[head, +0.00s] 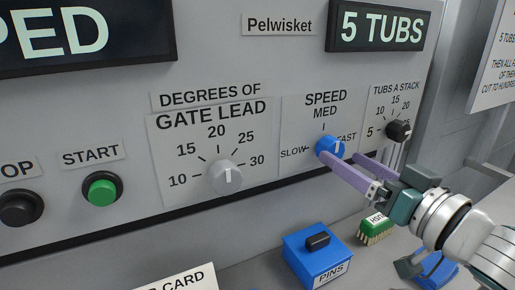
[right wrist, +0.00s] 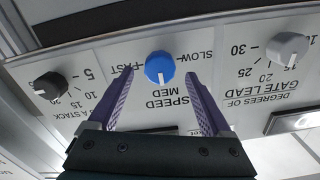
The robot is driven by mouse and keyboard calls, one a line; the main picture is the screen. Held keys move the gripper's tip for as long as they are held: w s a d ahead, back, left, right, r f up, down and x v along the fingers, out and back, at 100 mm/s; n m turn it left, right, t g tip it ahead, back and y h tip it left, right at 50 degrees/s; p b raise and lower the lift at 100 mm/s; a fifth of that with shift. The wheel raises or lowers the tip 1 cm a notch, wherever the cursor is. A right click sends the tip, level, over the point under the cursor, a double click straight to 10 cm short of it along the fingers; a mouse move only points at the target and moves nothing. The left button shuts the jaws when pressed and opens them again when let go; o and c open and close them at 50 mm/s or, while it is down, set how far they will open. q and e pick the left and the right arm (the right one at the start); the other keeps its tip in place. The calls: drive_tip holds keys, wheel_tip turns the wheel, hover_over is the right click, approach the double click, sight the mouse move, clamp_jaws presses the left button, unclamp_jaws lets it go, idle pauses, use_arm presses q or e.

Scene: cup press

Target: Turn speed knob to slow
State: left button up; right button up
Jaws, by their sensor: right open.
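The blue speed knob (head: 328,147) sits on the grey panel under the SPEED label, with SLOW at its left, MED above and FAST at its right. Its white mark points toward MED; the upside-down right wrist view shows the same on the knob (right wrist: 160,67). My right gripper (head: 340,155) is open, with its purple fingers reaching toward the knob. In the right wrist view the fingers (right wrist: 159,74) lie one on each side of the knob, with a gap on both sides. My left gripper is not in view.
The grey gate lead knob (head: 225,177) is left of the speed knob, and the black tubs-a-stack knob (head: 398,131) is close on its right. A green start button (head: 102,191) is farther left.

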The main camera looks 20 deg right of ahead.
sight(336, 153)
drive_tip(key=shift+w+a, duration=0.15)
drive_tip(key=shift+w, duration=1.4)
clamp_jaws()
